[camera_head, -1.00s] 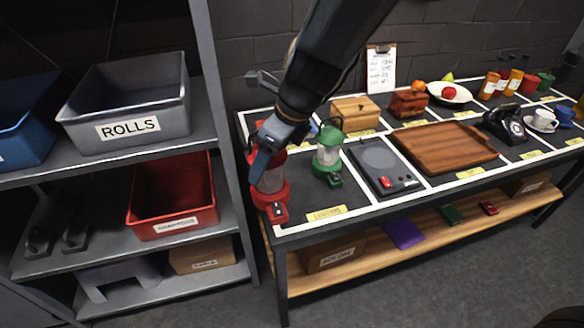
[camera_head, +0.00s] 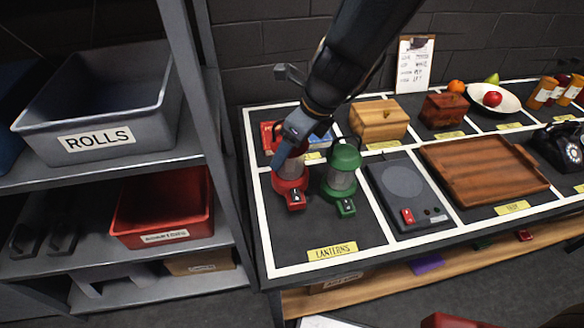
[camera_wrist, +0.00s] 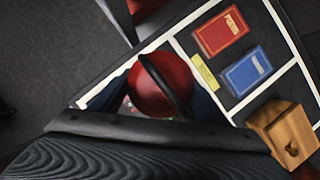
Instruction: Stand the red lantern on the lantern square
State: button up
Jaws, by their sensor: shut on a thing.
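The red lantern (camera_head: 291,180) is upright at the left part of the lantern square (camera_head: 300,228), whose yellow label reads LANTERNS. My gripper (camera_head: 287,150) is shut on the lantern's top from above. The wrist view shows the lantern's round red top (camera_wrist: 160,85) between the fingers, with a dark handle across it. I cannot tell for sure whether its base touches the surface. The green lantern (camera_head: 342,180) stands upright just to its right, close beside it.
A hotplate (camera_head: 405,190) and a wooden tray (camera_head: 480,165) lie to the right. A wooden box (camera_head: 379,119) and red and blue books, the red one (camera_wrist: 222,31) and blue one (camera_wrist: 247,71), are behind. The square's front part is clear. Shelves (camera_head: 215,185) stand at the left.

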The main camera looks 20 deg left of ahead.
aim_at(291, 162)
jog(key=shift+f+b, duration=0.9)
jog(key=shift+f, duration=1.65)
jog(key=o, duration=2)
jog(key=shift+o, duration=0.2)
jog(key=shift+r, duration=0.3)
jog(key=p+v, duration=0.2)
jog(key=v, duration=0.9)
jog(key=shift+d+r+p, duration=0.25)
jog(key=shift+d+p, duration=0.05)
jog(key=shift+s, duration=0.2)
